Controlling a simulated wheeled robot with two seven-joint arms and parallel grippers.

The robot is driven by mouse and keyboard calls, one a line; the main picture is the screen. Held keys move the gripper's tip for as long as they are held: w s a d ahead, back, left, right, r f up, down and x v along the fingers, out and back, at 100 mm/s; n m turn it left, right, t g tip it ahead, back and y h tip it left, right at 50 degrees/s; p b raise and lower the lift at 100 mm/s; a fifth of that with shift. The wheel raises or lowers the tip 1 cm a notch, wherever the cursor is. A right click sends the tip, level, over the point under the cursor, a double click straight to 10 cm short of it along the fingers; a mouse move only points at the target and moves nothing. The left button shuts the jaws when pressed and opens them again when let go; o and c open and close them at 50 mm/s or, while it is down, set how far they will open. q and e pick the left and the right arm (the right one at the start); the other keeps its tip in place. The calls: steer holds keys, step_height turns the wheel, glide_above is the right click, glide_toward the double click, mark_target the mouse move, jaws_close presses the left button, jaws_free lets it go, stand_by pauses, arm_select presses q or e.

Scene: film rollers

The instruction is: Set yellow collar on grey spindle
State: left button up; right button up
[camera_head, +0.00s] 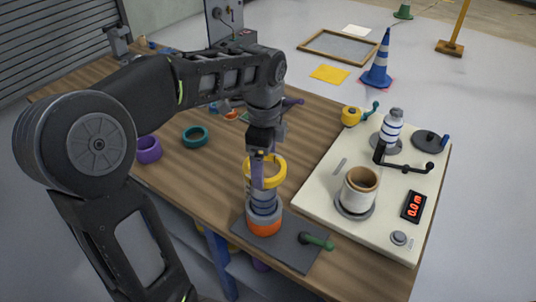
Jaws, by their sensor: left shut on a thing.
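The yellow collar (277,169) is in my left gripper (258,165), which is shut on its near left side. The collar is roughly level, with its hole facing up. The grey spindle (264,203) stands upright on a dark base plate (302,258) right below the collar. An orange ring (264,226) is around the spindle's lower part. The collar appears at or just above the spindle's top. I cannot tell whether the spindle's tip is inside it, as the gripper fingers hide part of this. My right gripper is not in view.
A green handle (317,241) sticks out from the base plate. A cream board (319,190) at right carries a tan roller (361,187), a white-and-blue bottle-like roller (391,127) and a black crank (405,167). Teal (195,137) and purple (148,150) rings lie left on the wooden table.

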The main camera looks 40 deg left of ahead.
arm_select(q)
steer(key=shift+s+a, duration=0.15)
steer(key=shift+a, duration=0.1)
steer(key=shift+d, duration=0.1)
steer(key=shift+f, duration=0.15)
step_height(320, 180, down, 6)
steer(key=b, duration=0.5)
steer(key=shift+f+b, duration=0.2)
steer(key=shift+b, duration=0.2)
steer(key=shift+f+b, duration=1.9)
steer(key=shift+f, duration=1.05)
steer(key=o, duration=1.2)
